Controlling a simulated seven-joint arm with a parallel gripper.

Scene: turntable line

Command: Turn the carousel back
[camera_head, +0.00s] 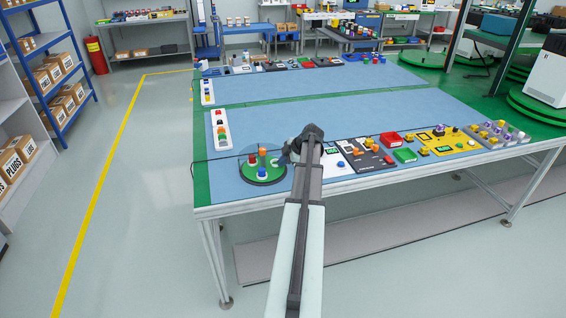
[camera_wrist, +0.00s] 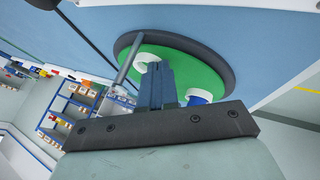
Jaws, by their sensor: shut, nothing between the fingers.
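The carousel (camera_head: 247,177) is a round green disc with a dark rim near the front left of the table. It carries a few small pieces, among them an orange one, a green one and a blue-and-white one (camera_head: 262,173). My gripper (camera_head: 284,157) is at the carousel's right edge in the head view, with its fingers partly hidden by my arm. In the wrist view my gripper (camera_wrist: 156,68) is shut and empty, its fingers in front of the green carousel (camera_wrist: 203,72). White pieces and a grey post (camera_wrist: 129,58) stand close around the fingers. Whether they touch, I cannot tell.
A white strip with coloured buttons (camera_head: 220,130) lies behind the carousel. The blue mat behind (camera_head: 330,110) is clear. The table's front edge is near.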

